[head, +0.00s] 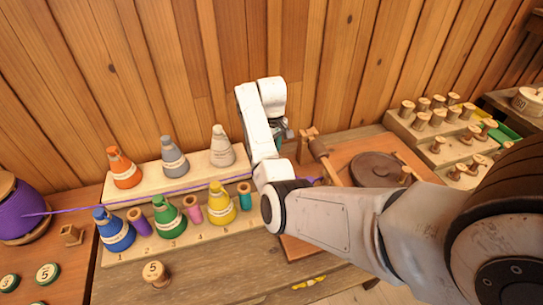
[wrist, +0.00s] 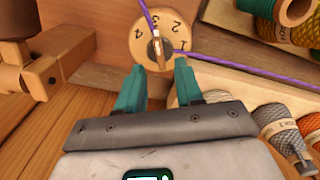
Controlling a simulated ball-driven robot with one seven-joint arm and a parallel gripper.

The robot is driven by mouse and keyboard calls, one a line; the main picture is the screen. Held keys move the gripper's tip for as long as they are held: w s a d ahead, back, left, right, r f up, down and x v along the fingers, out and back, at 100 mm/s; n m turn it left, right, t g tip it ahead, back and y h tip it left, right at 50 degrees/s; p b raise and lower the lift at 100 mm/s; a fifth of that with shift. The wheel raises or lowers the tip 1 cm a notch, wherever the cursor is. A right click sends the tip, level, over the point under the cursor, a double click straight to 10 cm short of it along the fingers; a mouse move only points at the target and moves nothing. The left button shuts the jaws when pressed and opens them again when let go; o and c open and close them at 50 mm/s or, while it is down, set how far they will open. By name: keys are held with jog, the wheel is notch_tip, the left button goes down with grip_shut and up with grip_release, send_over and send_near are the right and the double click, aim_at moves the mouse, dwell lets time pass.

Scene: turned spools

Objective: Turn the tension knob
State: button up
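In the head view my gripper (head: 284,132) is mostly hidden behind my white wrist, and the knob cannot be made out.
A purple thread (head: 130,199) runs from a large purple spool (head: 22,212) across a pale rack (head: 158,246) of coloured cones. A wooden board with a dark disc (head: 376,169) lies right of my gripper. Stepped shelves of wooden spools (head: 437,146) stand further right. A plank wall closes the back.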

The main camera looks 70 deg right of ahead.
notch_tip(320, 180, up, 7)
jog(key=shift+f+b, duration=0.15)
jog(key=shift+b, duration=0.15)
dwell(0.5)
